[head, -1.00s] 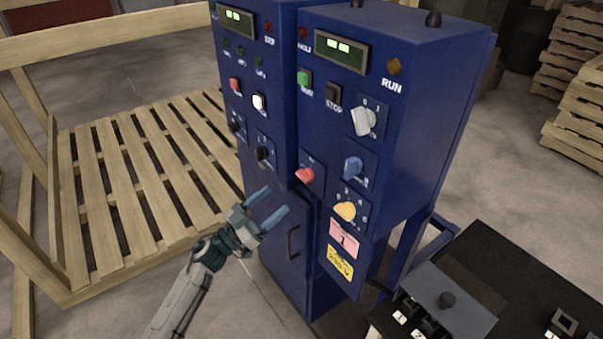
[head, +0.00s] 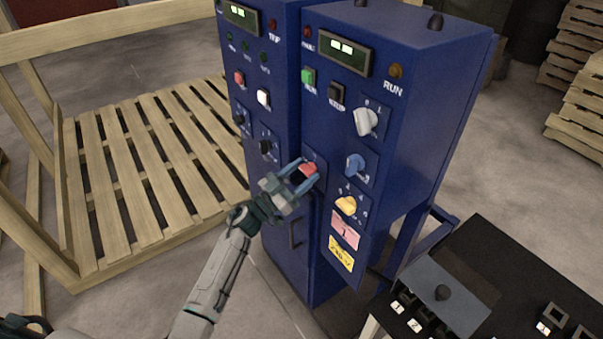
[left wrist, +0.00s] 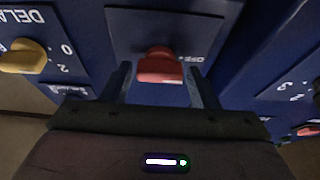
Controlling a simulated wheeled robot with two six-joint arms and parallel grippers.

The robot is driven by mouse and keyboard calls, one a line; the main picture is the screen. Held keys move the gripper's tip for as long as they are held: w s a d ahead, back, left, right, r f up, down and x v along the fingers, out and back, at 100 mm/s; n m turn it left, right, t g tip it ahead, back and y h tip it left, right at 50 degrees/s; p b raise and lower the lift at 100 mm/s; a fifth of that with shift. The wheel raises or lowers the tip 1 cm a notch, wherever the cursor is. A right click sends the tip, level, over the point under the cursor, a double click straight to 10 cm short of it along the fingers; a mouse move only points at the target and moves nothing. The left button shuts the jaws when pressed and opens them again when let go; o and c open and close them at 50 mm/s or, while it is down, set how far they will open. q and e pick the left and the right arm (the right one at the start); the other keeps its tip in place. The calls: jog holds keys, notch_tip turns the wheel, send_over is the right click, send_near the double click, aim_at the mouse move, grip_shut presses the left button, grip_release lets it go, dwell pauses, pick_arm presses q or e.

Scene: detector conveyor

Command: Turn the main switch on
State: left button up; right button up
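A red rotary knob (head: 309,168) sits on a small blue plate on the front of the blue cabinet (head: 450,110); I take it for the main switch. Its label is too small to read fully. My left gripper (head: 304,173) is in front of it with its fingers spread, one on each side. In the left wrist view the red knob (left wrist: 160,66) shows between the two open fingers (left wrist: 161,72), with a gap on both sides. The right gripper is not in view.
Near the red knob are a blue knob (head: 355,165), a yellow knob (head: 346,205), a white knob (head: 366,122) and a black switch (head: 266,148). A black panel with buttons (head: 510,265) stands at lower right. A wooden pallet (head: 150,170) lies at left.

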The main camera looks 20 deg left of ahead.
pick_arm(q)
jog(key=c, duration=0.6)
jog(key=shift+c, duration=0.2)
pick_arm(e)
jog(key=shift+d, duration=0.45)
